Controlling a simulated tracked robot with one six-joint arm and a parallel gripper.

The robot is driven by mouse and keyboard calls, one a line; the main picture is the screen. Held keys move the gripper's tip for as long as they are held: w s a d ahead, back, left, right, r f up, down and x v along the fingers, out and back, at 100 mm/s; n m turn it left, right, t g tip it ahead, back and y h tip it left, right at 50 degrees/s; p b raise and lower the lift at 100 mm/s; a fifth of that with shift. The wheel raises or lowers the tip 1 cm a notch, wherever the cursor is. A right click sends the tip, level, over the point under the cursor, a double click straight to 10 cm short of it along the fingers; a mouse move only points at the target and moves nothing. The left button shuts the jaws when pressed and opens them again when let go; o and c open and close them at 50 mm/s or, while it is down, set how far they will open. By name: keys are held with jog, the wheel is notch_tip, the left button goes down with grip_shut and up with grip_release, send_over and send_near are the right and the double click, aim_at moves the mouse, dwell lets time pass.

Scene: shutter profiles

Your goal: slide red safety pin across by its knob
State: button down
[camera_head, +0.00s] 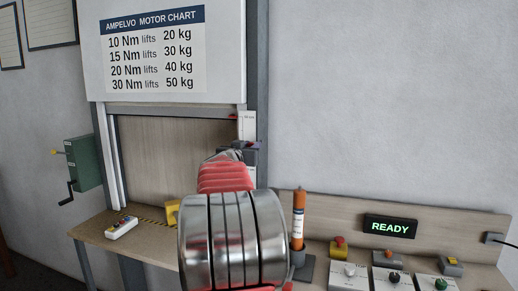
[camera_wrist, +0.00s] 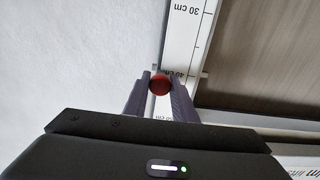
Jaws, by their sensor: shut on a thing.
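The round red knob of the safety pin (camera_wrist: 160,85) shows in the wrist view, in front of a white centimetre scale. My gripper (camera_wrist: 160,88) is shut on the knob, with one grey finger on each side of it. The pin's shaft is hidden behind the knob. In the head view, my gripper (camera_head: 246,146) is at the right post of the shutter frame, just below the white scale (camera_head: 247,126). My arm hides much of that area, and I cannot make out the knob there.
The wooden shutter panel (camera_head: 175,165) fills the frame opening. A green crank box (camera_head: 83,163) hangs at the left. On the bench are an orange cylinder (camera_head: 298,220), several buttoned boxes and a display (camera_head: 390,227) reading READY. The wall to the right is clear.

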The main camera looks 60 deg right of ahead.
jog(key=shift+w+r, duration=0.1)
jog(key=shift+w, duration=0.1)
jog(key=c, duration=1.5)
grip_release()
jog(key=shift+w, duration=0.1)
jog(key=shift+a, duration=0.15)
jog(key=a, duration=0.4)
jog(key=s+a, duration=0.1)
jog(key=a, duration=0.4)
jog(key=s+a, duration=0.1)
jog(key=a, duration=0.3)
jog(key=shift+s+a, duration=0.15)
jog(key=shift+a, duration=0.05)
